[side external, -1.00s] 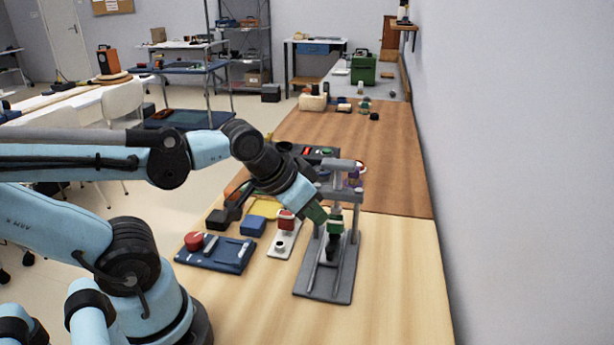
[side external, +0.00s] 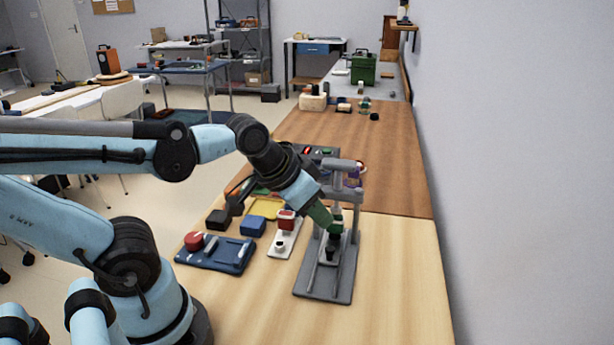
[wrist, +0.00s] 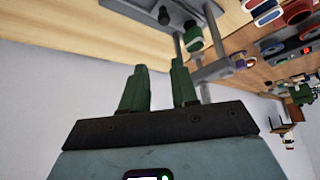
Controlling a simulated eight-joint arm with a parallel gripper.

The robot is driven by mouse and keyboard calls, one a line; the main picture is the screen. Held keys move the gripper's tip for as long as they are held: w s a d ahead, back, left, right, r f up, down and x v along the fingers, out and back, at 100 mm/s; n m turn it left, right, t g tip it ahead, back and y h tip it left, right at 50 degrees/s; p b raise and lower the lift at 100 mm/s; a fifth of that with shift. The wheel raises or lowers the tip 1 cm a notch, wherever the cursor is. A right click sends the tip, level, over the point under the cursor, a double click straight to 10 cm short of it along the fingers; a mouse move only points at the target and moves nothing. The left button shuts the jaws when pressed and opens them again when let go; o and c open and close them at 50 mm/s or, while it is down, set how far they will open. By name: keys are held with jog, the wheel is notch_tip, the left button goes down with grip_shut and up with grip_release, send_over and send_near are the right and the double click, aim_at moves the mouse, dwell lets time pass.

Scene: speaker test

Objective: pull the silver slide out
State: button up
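A grey test stand (side external: 343,284) with upright posts and a crossbar stands on the near wooden table; its flat base also shows in the wrist view (wrist: 143,10). A silver rail-like part (side external: 318,272), which looks like the slide, lies along the base, partly hidden by a small black part (side external: 331,251). A green and black part (wrist: 193,39) sits between the posts. My gripper (side external: 327,222) reaches down from the left at the stand's posts. In the wrist view my gripper (wrist: 158,78) has its two green fingers apart, with nothing between them. Contact with the slide cannot be seen.
Left of the stand are a white block with a red switch (side external: 286,222), a blue panel with a red knob (side external: 215,253) and a blue box (side external: 253,226). A dark panel (side external: 318,152) lies behind. The wall (side external: 530,180) is on the right. The table's front right is clear.

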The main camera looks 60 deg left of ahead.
aim_at(330, 249)
jog(key=shift+o, duration=1.1)
jog(key=shift+w+r+g, duration=0.25)
jog(key=shift+w+g, duration=0.05)
jog(key=shift+w, duration=0.05)
jog(key=shift+o, duration=0.3)
jog(key=shift+w+a+r+g, duration=0.25)
jog(key=shift+w+r+g, duration=0.15)
jog(key=shift+w+g, duration=0.45)
jog(key=shift+w+a+f+g, duration=0.1)
jog(key=shift+w+f+g, duration=0.45)
jog(key=shift+f, duration=1.4)
jog(key=shift+w+a+f+g, duration=0.2)
jog(key=shift+f+g, duration=0.7)
jog(key=shift+f, duration=1.1)
jog(key=shift+w+a+f+g, duration=0.1)
jog(key=shift+w+f+g, duration=0.45)
jog(key=shift+f, duration=1.4)
jog(key=shift+s, duration=0.1)
jog(key=shift+c, duration=0.4)
grip_shut()
